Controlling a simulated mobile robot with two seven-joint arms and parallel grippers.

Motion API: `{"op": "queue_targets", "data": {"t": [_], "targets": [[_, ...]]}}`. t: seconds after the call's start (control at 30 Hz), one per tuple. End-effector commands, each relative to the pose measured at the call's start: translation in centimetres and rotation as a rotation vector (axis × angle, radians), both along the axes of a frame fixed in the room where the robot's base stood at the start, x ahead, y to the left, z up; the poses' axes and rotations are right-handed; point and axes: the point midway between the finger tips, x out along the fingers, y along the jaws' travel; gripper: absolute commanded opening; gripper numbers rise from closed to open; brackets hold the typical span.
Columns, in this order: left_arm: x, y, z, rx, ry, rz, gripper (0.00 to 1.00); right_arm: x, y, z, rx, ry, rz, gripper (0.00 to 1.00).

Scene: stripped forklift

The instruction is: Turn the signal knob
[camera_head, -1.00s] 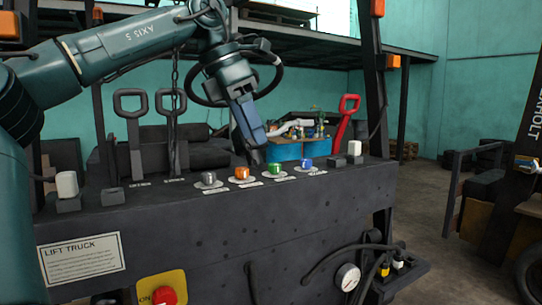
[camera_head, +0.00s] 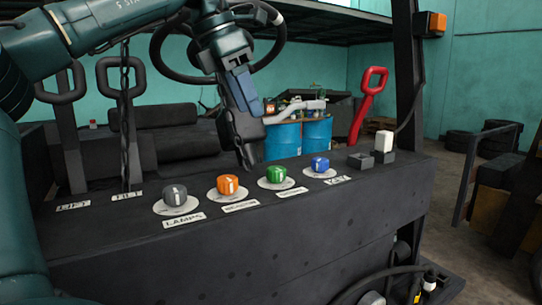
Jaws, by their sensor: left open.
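A row of round knobs sits on the dark console: a grey knob (camera_head: 175,195) labelled LAMPS, an orange knob (camera_head: 228,184), a green knob (camera_head: 276,174) and a blue knob (camera_head: 320,164). Each stands on a pale disc with a small label in front. The labels of the orange, green and blue knobs are too small to read surely, so I cannot tell which is the signal knob. My left gripper (camera_head: 250,162) is open and points down, just behind and above the gap between the orange and green knobs, apparently touching none. My right gripper is not in view.
A red lever (camera_head: 370,100) and a white-topped switch (camera_head: 383,142) stand at the console's right. Black levers (camera_head: 121,88) with loop handles rise at the left. Blue barrels (camera_head: 300,137) stand behind.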

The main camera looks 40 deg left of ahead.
Motion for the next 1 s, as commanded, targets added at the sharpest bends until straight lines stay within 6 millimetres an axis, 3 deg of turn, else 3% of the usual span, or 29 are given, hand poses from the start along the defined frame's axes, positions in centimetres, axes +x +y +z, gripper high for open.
{"op": "queue_targets", "data": {"t": [0.23,0.7,1.0], "targets": [[0.6,-0.3,-1.7,0.0,0.002,-0.002,0.56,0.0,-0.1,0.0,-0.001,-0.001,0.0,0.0],[3.7,-1.8,-10.1,-0.001,0.003,-0.002,0.56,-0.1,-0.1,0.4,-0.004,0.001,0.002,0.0],[4.5,-2.2,-12.2,0.0,0.0,0.0,0.56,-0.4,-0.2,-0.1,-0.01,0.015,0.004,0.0]]}}
